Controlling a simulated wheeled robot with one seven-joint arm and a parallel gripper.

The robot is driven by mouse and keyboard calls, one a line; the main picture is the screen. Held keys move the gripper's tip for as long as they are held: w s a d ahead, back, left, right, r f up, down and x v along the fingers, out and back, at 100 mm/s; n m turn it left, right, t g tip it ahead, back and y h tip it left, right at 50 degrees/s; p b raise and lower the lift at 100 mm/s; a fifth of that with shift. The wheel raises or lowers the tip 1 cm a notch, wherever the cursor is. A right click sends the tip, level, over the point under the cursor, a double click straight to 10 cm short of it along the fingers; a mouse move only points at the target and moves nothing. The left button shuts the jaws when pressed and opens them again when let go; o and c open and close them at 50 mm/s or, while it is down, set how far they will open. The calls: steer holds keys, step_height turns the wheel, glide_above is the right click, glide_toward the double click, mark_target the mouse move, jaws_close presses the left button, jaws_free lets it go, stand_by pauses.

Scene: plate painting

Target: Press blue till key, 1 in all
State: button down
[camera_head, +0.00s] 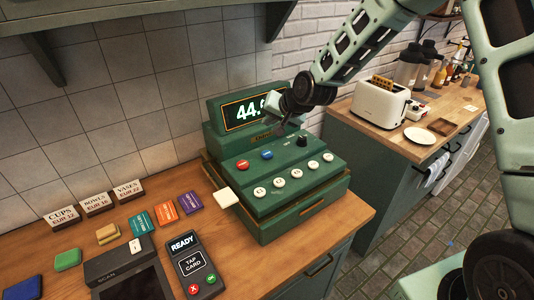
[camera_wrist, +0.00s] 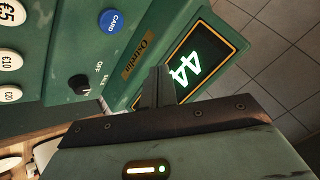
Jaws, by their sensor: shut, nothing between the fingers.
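The green till (camera_head: 290,215) stands on the wooden counter. Its blue key (camera_head: 267,154) sits on the sloped top, just right of a red key (camera_head: 242,165). In the wrist view the blue key (camera_wrist: 112,21) is round and reads CARD. My gripper (camera_head: 279,129) is over the back of the till, in front of the lit display (camera_head: 243,111), which shows 44 and more digits that are partly hidden. In the wrist view my gripper (camera_wrist: 158,72) is shut and empty, apart from the blue key, between the black knob (camera_wrist: 79,85) and the display.
A row of several white keys (camera_head: 297,174) lies in front of the blue key. A black knob (camera_head: 302,141) stands to its right. A card reader (camera_head: 191,264), coloured cards (camera_head: 165,212) and price signs (camera_head: 95,203) are on the counter at left. A toaster (camera_head: 381,102) stands on the right counter.

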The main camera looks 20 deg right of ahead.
mark_target(269, 156)
steer(key=shift+f, duration=0.15)
steer(key=shift+f+b, duration=2.85)
steer(key=shift+f, duration=1.4)
steer(key=shift+f+b, duration=0.45)
steer(key=shift+f+b, duration=0.4)
steer(key=shift+f, duration=0.05)
steer(key=shift+r, duration=0.1)
steer(key=shift+r+p, duration=0.55)
steer(key=shift+r, duration=0.3)
